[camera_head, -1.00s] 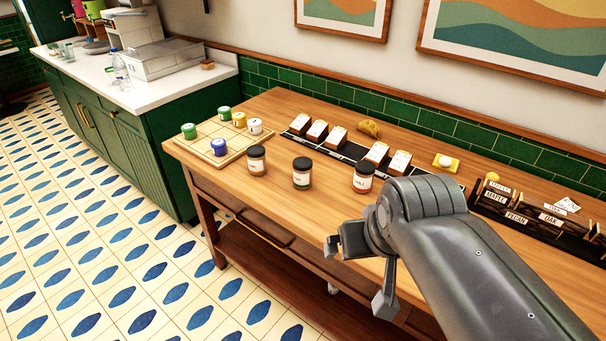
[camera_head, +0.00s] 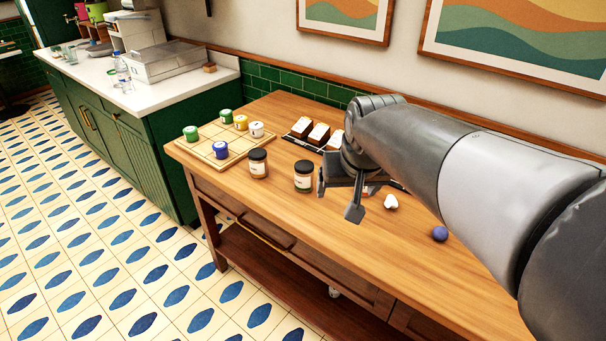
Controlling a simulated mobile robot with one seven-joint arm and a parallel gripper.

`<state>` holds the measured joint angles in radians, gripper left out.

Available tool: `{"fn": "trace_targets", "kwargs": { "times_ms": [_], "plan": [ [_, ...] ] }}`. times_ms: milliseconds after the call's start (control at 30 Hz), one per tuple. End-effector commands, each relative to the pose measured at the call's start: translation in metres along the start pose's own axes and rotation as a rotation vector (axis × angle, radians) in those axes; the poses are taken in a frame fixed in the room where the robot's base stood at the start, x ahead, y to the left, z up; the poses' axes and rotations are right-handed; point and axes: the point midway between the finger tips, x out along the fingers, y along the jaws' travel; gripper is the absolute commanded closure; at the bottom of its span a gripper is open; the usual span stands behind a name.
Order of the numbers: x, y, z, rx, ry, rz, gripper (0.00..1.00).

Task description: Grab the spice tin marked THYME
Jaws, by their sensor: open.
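Three dark-lidded jars stood in a row along the front of the wooden table. The left jar (camera_head: 258,163) and the middle jar (camera_head: 303,176) show pale labels, too small to read, so I cannot tell which is marked THYME. The third jar, right of the middle one, is now mostly hidden behind my gripper. My gripper (camera_head: 338,197) is open and empty, just right of the middle jar in the picture. One finger appears close to that jar; I cannot tell whether they touch.
A wooden board (camera_head: 207,151) at the table's left holds several small coloured-lidded pots, one of them blue (camera_head: 220,149). Wooden blocks with cards (camera_head: 319,134) stand behind the jars. A white piece (camera_head: 390,202) and a purple ball (camera_head: 440,233) lie right of my gripper. The front middle is clear.

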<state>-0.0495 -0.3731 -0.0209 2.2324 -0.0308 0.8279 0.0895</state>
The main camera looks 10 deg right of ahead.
Motion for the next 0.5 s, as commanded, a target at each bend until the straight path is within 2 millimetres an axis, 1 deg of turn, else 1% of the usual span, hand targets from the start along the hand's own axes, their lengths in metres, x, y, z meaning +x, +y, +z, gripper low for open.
{"fn": "trace_targets", "kwargs": {
  "times_ms": [33, 200, 367, 500],
  "plan": [
    [0.011, -0.002, -0.016, 0.004, -0.010, 0.002, 0.19],
    [0.044, -0.011, -0.062, 0.020, -0.024, 0.008, 0.19],
    [0.082, -0.019, -0.102, 0.033, -0.036, 0.016, 0.19],
    [0.122, -0.028, -0.133, 0.043, -0.046, 0.025, 0.19]
  ]
}}
